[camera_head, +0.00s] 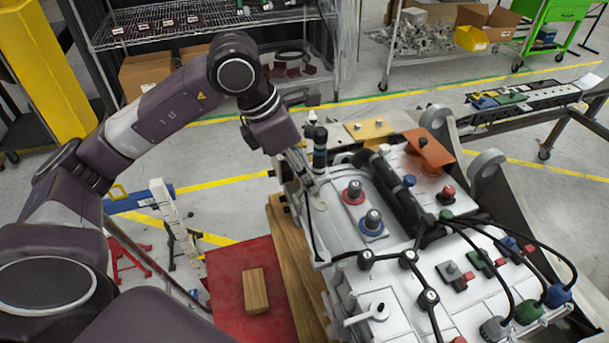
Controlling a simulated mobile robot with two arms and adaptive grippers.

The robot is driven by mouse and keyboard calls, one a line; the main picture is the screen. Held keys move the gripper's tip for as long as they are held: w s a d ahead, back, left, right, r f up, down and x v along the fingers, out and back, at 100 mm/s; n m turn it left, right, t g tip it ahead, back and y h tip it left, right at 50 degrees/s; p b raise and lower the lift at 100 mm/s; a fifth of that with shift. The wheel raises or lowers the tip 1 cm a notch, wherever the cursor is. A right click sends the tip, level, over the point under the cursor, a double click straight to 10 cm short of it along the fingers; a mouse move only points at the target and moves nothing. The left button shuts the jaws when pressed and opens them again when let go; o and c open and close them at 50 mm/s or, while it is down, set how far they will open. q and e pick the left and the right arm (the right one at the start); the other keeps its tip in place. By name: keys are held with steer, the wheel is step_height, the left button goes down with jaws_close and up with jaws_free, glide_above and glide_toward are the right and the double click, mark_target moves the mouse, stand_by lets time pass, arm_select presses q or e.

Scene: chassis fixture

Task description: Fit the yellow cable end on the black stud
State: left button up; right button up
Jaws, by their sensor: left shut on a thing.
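My left gripper (314,188) reaches down from the upper left to the near-left edge of the light grey chassis (338,225). It is shut on the end of a thin black cable (313,235), which hangs below the fingers along the chassis edge. The held end is small and mostly hidden, so its yellow colour is hard to make out. A dark stud with a red base (354,191) and a dark stud with a blue base (373,220) stand right of the gripper, apart from it. I cannot tell which stud is the black one. My right gripper is out of view.
Black cables with clamps (409,258) cross the chassis front. A black upright post (320,150) stands just behind the gripper. A wooden block (255,290) lies on a red surface (225,270) to the left. An orange bracket (430,150) rises at the back.

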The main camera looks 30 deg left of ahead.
arm_select(q)
step_height(320, 180, up, 4)
steer(key=p, duration=0.2)
steer(key=shift+p, duration=0.3)
stand_by(0.5)
steer(key=shift+w+f, duration=0.1)
